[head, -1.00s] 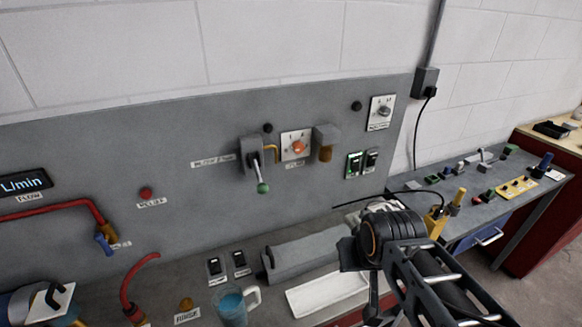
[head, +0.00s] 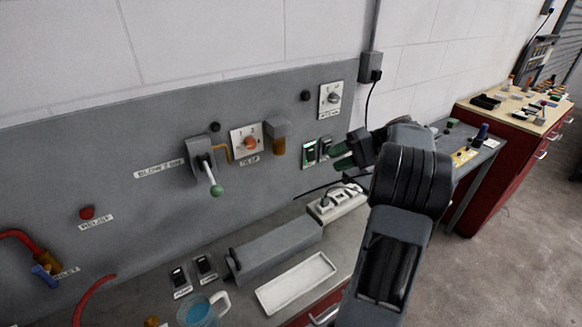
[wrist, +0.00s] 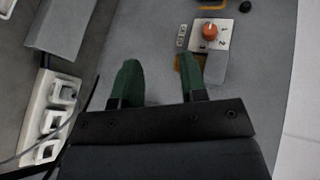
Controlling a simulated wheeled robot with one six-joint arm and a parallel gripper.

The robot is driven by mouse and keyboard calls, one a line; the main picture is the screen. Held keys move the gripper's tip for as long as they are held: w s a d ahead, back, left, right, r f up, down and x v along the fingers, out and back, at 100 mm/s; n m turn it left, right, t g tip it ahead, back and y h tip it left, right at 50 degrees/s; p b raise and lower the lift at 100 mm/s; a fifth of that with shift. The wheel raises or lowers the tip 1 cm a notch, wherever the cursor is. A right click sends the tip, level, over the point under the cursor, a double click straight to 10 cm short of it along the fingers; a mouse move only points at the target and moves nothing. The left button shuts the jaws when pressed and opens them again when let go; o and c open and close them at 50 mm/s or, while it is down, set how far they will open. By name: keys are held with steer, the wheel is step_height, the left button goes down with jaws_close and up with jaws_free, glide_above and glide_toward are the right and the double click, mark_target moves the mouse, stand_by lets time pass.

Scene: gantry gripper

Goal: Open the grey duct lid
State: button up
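The grey duct (head: 278,246) is a long grey box lying on the bench against the grey panel. Its lid looks closed, with a small dark handle-like part at the left end. What seems to be part of the duct shows at the upper left of the wrist view (wrist: 62,22). My gripper (head: 342,155) is raised above and to the right of the duct, apart from it, near the panel. In the wrist view its two green fingers (wrist: 160,72) stand apart with nothing between them.
A white tray (head: 296,283) lies in front of the duct. A blue mug (head: 201,313) and two black switches stand left of it. A white power strip (head: 338,203) with a cable is to its right. A lever (head: 208,172) and orange knob (head: 250,142) stick out of the panel.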

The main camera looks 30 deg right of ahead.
steer(key=w+a+n+y+b, duration=0.1)
steer(key=w+a+n+b, duration=0.1)
steer(key=a, duration=1.1)
steer(key=shift+w+f+y+b, duration=0.35)
steer(key=shift+w+b, duration=0.2)
steer(key=shift+b, duration=0.65)
steer(key=shift+a, duration=0.1)
steer(key=shift+c, duration=0.2)
jaws_close()
